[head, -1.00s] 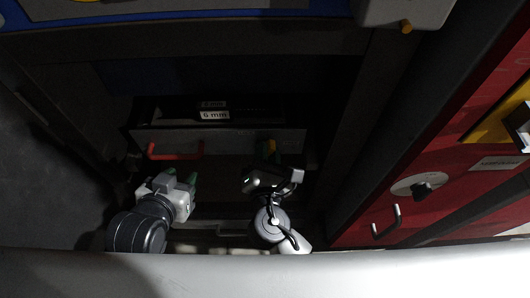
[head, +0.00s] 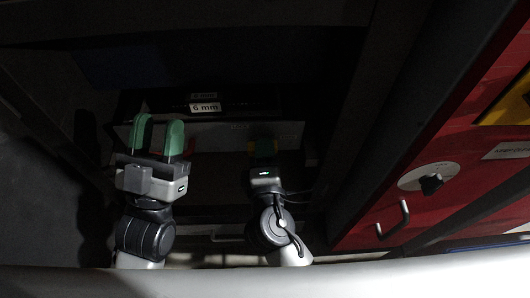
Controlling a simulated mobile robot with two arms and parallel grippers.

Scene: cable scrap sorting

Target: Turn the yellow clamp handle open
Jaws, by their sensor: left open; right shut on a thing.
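A grey drawer front with a "6 mm" label (head: 205,107) spans the recess behind the grippers. A red cabinet (head: 455,130) on the right carries a black knob (head: 431,184) and a metal pull handle (head: 394,219). Dark posts stand at both sides.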

